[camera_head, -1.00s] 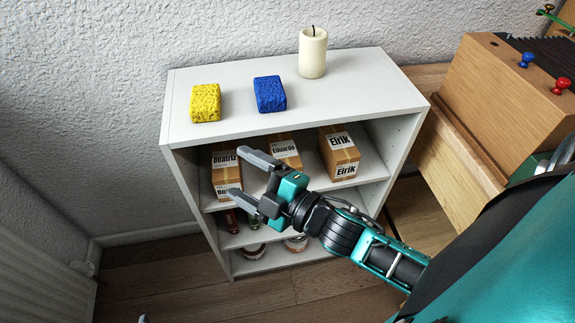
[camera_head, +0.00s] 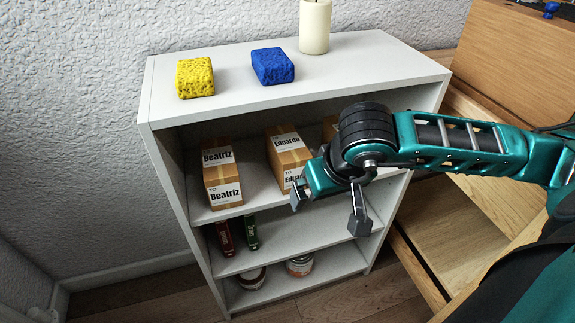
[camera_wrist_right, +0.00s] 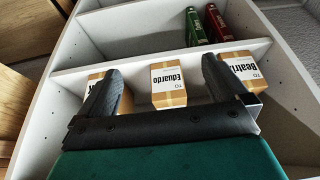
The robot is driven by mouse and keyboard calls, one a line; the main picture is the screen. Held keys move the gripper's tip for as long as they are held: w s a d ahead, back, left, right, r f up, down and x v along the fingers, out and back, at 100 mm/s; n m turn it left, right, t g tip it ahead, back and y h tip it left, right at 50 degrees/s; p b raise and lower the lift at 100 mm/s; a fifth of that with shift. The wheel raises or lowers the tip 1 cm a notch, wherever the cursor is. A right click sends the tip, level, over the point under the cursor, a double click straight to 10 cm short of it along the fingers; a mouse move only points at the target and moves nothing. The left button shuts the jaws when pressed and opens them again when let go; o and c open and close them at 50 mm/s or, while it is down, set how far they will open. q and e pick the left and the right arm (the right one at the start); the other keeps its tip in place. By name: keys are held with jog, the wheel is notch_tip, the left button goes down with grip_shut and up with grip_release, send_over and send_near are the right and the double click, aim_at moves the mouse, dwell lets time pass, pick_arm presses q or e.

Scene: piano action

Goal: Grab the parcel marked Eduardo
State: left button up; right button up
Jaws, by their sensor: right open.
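The parcel marked Eduardo (camera_head: 287,153) is a brown box with white labels, standing on the upper inner shelf between two other parcels. In the right wrist view the Eduardo parcel (camera_wrist_right: 168,86) shows between the two spread fingers, beyond them and apart from them. My right gripper (camera_head: 329,209) is open and empty in front of the shelf, just right of and below the parcel, overlapping its lower right edge in the head view. In the wrist view my right gripper (camera_wrist_right: 161,66) shows both dark fingers. My left gripper is not in view.
The Beatriz parcel (camera_head: 221,172) stands left of Eduardo; another parcel (camera_head: 330,127) at right is mostly hidden by my arm. Shelf unit (camera_head: 225,105) carries a yellow block (camera_head: 195,77), blue block (camera_head: 272,66) and candle (camera_head: 315,27). Books (camera_head: 225,238) and jars (camera_head: 300,266) are below.

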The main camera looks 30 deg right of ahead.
aim_at(297, 159)
jog(key=w+d, duration=0.1)
jog(key=w, duration=0.6)
jog(key=w+d, duration=0.1)
jog(key=w, duration=0.3)
jog(key=shift+w+d, duration=0.25)
jog(key=shift+d, duration=0.05)
jog(key=b+x, duration=0.2)
jog(key=x, duration=0.3)
jog(key=shift+r, duration=0.1)
jog(key=c, duration=1.2)
